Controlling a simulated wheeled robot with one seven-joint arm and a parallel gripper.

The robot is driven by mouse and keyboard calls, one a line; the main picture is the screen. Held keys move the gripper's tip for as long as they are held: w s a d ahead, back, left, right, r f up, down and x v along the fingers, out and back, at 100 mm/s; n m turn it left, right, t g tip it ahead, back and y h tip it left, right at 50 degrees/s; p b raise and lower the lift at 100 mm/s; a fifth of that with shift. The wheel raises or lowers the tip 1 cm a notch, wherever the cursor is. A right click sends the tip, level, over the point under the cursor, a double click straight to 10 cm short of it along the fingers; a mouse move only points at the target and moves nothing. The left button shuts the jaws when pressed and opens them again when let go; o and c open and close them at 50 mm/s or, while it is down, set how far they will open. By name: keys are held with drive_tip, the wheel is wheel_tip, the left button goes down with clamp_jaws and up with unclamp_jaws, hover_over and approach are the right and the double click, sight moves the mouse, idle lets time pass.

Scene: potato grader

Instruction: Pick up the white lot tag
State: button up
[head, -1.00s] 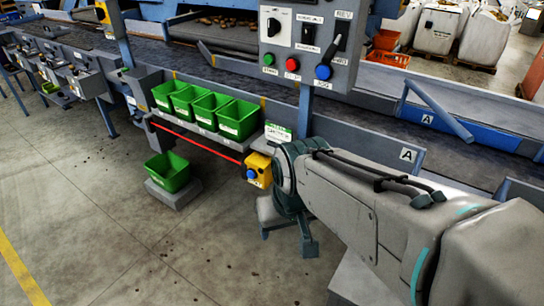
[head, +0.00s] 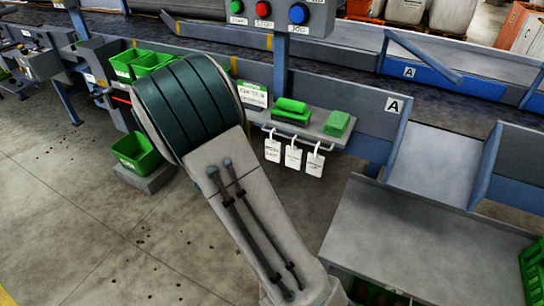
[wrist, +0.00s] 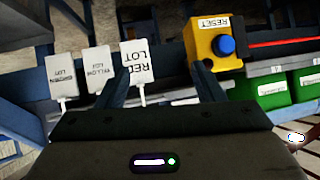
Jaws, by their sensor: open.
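Three white lot tags hang in a row from a rail under a small shelf in the head view: a left one (head: 272,150), a middle one (head: 293,157) and a right one (head: 314,163). In the wrist view they appear upside down. The one lettered RED LOT (wrist: 138,63) is largest, then YELLOW LOT (wrist: 97,68) and GREEN LOT (wrist: 62,75). My gripper (wrist: 164,76) is open and empty. In the head view my arm hides the gripper.
A yellow RESET box (wrist: 213,45) with a blue button is close to the right finger. Green bins (wrist: 273,88) stand beyond it. Green blocks (head: 291,109) lie on the shelf above the tags. A grey chute (head: 435,165) and table (head: 400,235) are at the right.

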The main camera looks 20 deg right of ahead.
sight(272, 157)
drive_tip(key=w+d+f+h+b, duration=0.1)
drive_tip(key=w+d+f, duration=0.1)
drive_tip(key=d, duration=0.2)
drive_tip(key=w+d+f+h+b, duration=0.1)
drive_tip(key=w+d+f, duration=0.1)
drive_tip(key=d+f, duration=0.1)
drive_tip(key=w+d+f+m+h+b, duration=0.1)
drive_tip(key=w+d+f, duration=0.1)
drive_tip(key=d, duration=0.4)
drive_tip(key=shift+w+f, duration=0.25)
drive_tip(key=shift+w, duration=0.3)
drive_tip(key=shift+h, duration=0.3)
drive_tip(key=c, duration=0.8)
drive_tip(key=shift+o, duration=0.2)
drive_tip(key=shift+r, duration=0.2)
